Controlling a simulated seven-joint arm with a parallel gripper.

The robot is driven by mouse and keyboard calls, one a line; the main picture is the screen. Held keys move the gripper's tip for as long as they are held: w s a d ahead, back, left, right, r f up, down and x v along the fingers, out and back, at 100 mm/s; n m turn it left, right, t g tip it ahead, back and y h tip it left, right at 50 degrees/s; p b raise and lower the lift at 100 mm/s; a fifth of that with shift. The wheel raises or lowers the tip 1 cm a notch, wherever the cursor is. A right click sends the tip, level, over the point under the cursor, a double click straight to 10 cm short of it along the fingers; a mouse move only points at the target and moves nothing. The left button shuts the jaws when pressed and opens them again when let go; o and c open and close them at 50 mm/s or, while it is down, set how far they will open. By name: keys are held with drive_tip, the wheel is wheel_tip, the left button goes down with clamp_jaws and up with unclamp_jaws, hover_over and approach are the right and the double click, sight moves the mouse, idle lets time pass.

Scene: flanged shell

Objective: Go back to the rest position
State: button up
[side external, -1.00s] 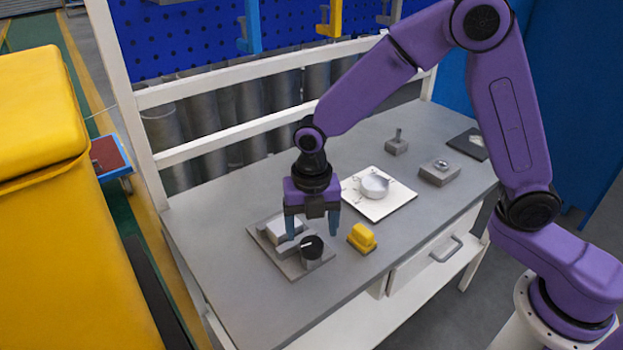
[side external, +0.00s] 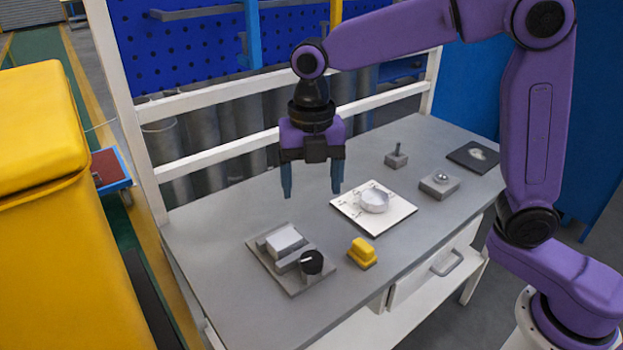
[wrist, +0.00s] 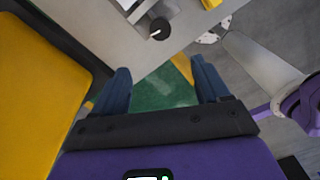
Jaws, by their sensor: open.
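My gripper (side external: 312,192) is open and empty. In the side external view it hangs fingers down, well above the grey table (side external: 215,275), behind and above the grey fixture (side external: 290,262). The fixture holds a light block (side external: 286,241) and a black knob (side external: 311,262) with a white mark. In the wrist view the blue fingers (wrist: 160,88) are spread with nothing between them, and the black knob (wrist: 160,28) shows near the top edge.
A white plate (side external: 350,217) carries a silvery round shell (side external: 373,201). A yellow block (side external: 362,253) sits near the front edge. Grey blocks (side external: 439,186) (side external: 396,158) and a dark plate (side external: 473,157) stand at the back right. A yellow cabinet (side external: 45,200) stands at left.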

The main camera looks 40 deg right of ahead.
drive_tip(key=s+d+f+m, duration=0.2)
drive_tip(key=s+d+m, duration=0.6)
drive_tip(key=s, duration=0.4)
drive_tip(key=s+d+f+m, duration=0.3)
drive_tip(key=s+d+m, duration=0.5)
drive_tip(key=s, duration=0.3)
drive_tip(key=shift+s+f+m, duration=0.35)
drive_tip(key=shift+s+m, duration=0.05)
drive_tip(key=shift+m, duration=0.4)
drive_tip(key=shift+d, duration=0.1)
